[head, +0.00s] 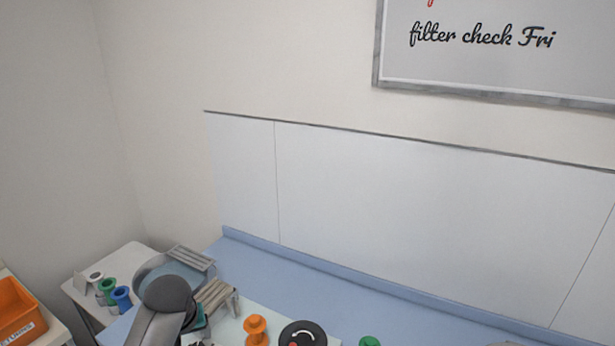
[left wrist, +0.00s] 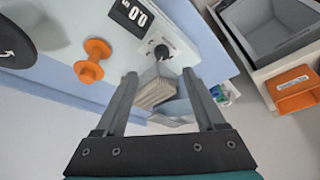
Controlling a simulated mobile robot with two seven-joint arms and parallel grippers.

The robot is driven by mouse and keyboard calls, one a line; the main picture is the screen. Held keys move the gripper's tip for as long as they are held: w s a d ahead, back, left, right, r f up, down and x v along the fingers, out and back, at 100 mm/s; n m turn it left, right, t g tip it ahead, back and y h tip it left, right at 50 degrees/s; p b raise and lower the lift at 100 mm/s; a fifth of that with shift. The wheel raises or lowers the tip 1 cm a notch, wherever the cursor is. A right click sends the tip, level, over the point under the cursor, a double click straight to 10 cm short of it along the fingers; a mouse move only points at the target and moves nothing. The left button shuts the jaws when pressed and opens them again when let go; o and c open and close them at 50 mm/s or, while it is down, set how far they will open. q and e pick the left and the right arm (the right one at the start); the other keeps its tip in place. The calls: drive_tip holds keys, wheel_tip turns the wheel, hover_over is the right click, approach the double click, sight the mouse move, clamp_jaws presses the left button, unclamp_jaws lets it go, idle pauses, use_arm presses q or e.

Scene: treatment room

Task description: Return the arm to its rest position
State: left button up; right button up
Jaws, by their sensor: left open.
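My left gripper (head: 215,318) is low in the head view, at the end of my arm, over the left part of the blue counter. In the left wrist view its two fingers (left wrist: 159,75) stand wide apart. No object is held between them. A ribbed beige-grey piece (left wrist: 155,93) shows beyond the fingers; it also shows beside the gripper in the head view (head: 213,293). I cannot tell how far it is from the fingers. My right gripper is in neither view.
An orange spool (head: 255,328) and a black round dial (head: 303,334) stand right of the gripper. A side table with blue (head: 121,298) and green spools and an orange bin (head: 15,308) are left.

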use_arm(q)
drive_tip(key=s+d+f+m+h, duration=0.1)
drive_tip(key=s+d+m, duration=0.4)
drive_tip(key=s, duration=0.7)
drive_tip(key=s+d+m+h, duration=0.1)
drive_tip(key=s+d+m, duration=0.1)
drive_tip(key=s+d, duration=0.8)
drive_tip(key=s+a+f+g+b, duration=0.15)
drive_tip(key=f+b, duration=0.45)
drive_tip(key=f, duration=1.1)
drive_tip(key=s+a+f+b, duration=0.25)
drive_tip(key=f+b, duration=0.35)
drive_tip(key=f, duration=1)
drive_tip(key=s+f+b, duration=0.4)
drive_tip(key=s+f, duration=0.1)
drive_tip(key=f, duration=0.3)
drive_tip(key=s+a+f+g+b, duration=0.1)
drive_tip(key=s+f+b, duration=0.2)
drive_tip(key=f, duration=0.6)
drive_tip(key=s+a+f+b, duration=0.1)
drive_tip(key=s+f+b, duration=0.3)
drive_tip(key=s+f, duration=0.4)
drive_tip(key=shift+f+m+b, duration=0.3)
drive_tip(key=shift+f+m, duration=0.1)
drive_tip(key=shift+f, duration=0.1)
